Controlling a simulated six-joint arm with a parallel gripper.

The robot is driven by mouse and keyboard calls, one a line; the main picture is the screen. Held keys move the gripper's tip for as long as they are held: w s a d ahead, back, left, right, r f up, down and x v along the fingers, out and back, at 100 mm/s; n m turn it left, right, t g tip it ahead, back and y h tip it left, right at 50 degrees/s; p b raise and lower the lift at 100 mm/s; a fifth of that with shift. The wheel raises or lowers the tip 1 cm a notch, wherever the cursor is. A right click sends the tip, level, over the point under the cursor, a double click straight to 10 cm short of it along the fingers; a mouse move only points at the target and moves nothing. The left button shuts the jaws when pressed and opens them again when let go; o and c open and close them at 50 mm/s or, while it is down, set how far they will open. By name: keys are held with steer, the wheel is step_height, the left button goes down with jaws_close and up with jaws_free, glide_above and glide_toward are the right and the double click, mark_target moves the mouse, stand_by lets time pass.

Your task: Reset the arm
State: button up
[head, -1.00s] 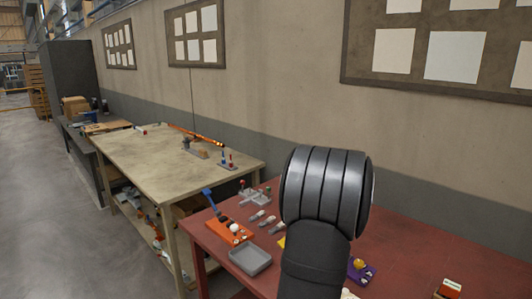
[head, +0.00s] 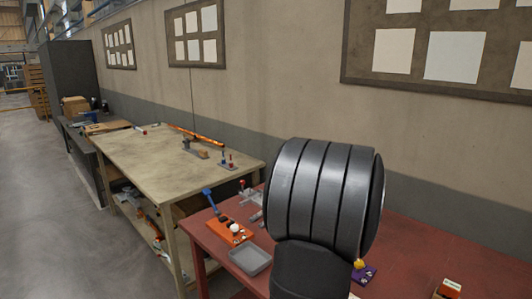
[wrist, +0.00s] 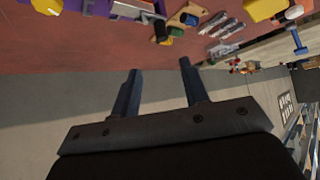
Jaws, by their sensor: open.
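My gripper (wrist: 158,88) shows in the wrist view with its two dark fingers apart and nothing between them. In the head view a large dark part of my arm covers the middle of the red table (head: 440,245). The gripper itself does not show in the head view.
An orange base with a blue lever (head: 232,230) and a grey tray (head: 250,259) stand at the red table's left end. A purple base (head: 366,273) sits right of my arm. A wooden workbench (head: 165,160) stands to the left. The wall is behind.

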steer(key=x, duration=1.3)
steer(key=shift+w+a, duration=0.35)
steer(key=shift+w, duration=0.05)
steer(key=shift+w+a, duration=0.3)
steer(key=shift+a, duration=0.05)
stand_by(0.9)
